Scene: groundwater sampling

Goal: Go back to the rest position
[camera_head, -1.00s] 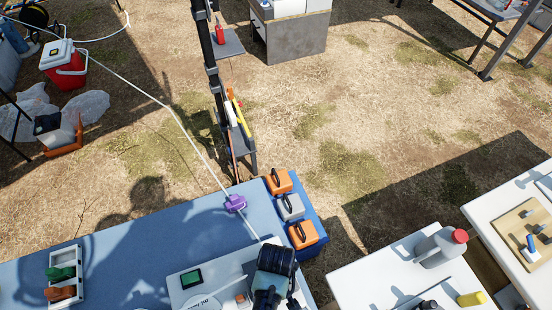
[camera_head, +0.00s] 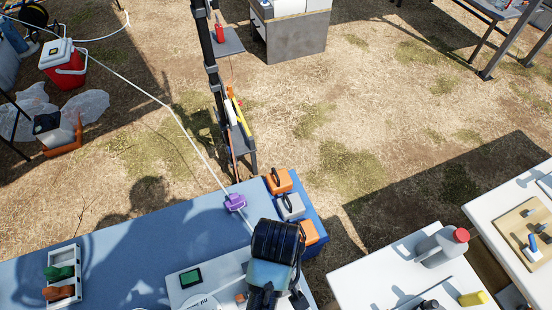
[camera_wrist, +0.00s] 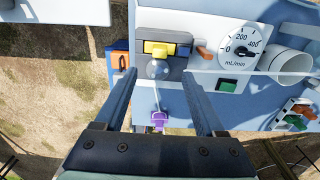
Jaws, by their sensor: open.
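My gripper shows in the wrist view (camera_wrist: 160,95) with its two fingers spread wide and nothing held between them. Beyond the fingers, in that view, are a yellow block (camera_wrist: 160,48) in a dark holder and a grey ball-shaped knob (camera_wrist: 157,69) on the flow panel. In the head view my dark wrist (camera_head: 276,242) is over the right end of the blue table (camera_head: 120,245), above the white panel (camera_head: 210,275). The fingertips are hidden in the head view.
A purple clamp (camera_head: 235,202) sits on a white hose at the table's far edge. Orange and grey handled blocks (camera_head: 279,181) stand in a blue tray at the table's right end. A white table (camera_head: 400,265) with a grey red-capped bottle (camera_head: 442,246) is at right, across a gap.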

